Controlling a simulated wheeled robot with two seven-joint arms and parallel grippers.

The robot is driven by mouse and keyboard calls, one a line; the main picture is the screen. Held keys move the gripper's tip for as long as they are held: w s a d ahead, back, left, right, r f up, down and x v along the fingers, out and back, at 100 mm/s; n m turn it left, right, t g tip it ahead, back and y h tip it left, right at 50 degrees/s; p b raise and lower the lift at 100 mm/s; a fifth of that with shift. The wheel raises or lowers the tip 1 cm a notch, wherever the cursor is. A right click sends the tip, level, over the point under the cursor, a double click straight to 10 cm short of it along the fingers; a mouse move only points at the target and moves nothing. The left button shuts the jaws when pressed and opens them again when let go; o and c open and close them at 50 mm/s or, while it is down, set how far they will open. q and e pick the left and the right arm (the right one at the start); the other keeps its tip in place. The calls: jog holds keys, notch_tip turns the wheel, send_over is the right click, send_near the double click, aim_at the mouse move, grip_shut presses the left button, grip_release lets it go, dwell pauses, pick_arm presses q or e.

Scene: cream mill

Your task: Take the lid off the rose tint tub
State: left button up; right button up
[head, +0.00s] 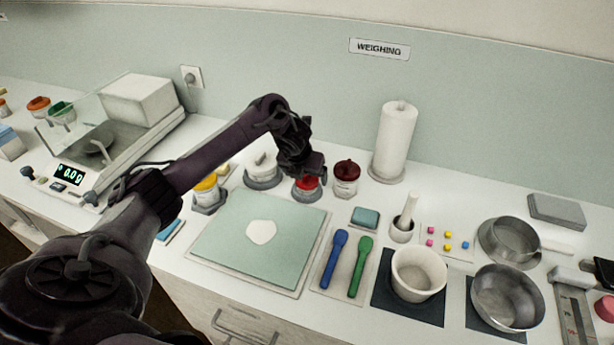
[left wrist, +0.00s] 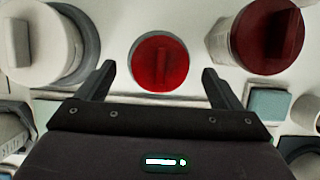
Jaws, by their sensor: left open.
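A small tub with a bright red lid (head: 305,183) stands behind the green mat. A larger jar with a dark red lid (head: 347,170) stands to its right. I cannot read which one is labelled rose tint. My left gripper (head: 312,170) is open above the bright red tub and partly hides it. In the left wrist view the bright red lid (left wrist: 160,62) lies between the two spread fingers, with its grip ridge visible. The lid is on and the fingers appear clear of it. The dark red lid (left wrist: 266,38) is at upper right there. My right gripper is out of view.
A white-lidded tub (head: 262,164) and a yellow-lidded tub (head: 207,183) stand to the left. A paper roll (head: 395,140) stands behind right. The green mat (head: 225,255) with a white patch lies in front. The scale (head: 88,165) is at far left.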

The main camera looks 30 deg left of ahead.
pick_arm(q)
jog(key=shift+w+f, duration=0.25)
jog(key=shift+f, duration=0.3)
jog(key=shift+r, duration=0.1)
jog(key=shift+c, duration=1.1)
jog(key=c, duration=0.8)
jog(key=shift+r, duration=0.1)
